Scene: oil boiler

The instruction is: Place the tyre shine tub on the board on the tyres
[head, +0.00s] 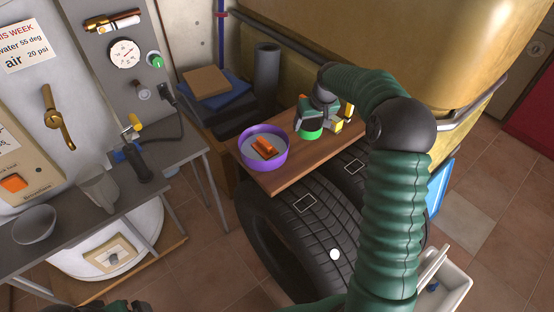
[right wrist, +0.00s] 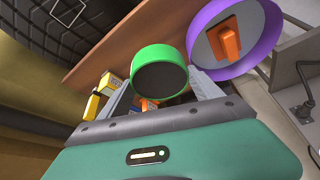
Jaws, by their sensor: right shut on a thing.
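The tyre shine tub is a short round tub with a bright green side (head: 309,134) and, in the right wrist view, a dark round face (right wrist: 160,83). My right gripper (head: 316,121) is shut on it, and its fingers (right wrist: 163,98) hide part of its sides. The tub is over the brown wooden board (head: 290,176); I cannot tell whether it touches the board. The board lies across black tyres (head: 318,225) and also shows in the right wrist view (right wrist: 120,42).
A purple bowl (head: 263,158) holding an orange object (head: 265,148) stands on the board, left of the tub. Small yellow items (right wrist: 103,80) are close to my right gripper. A large yellow tank (head: 400,50) rises behind. The board's front part is bare.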

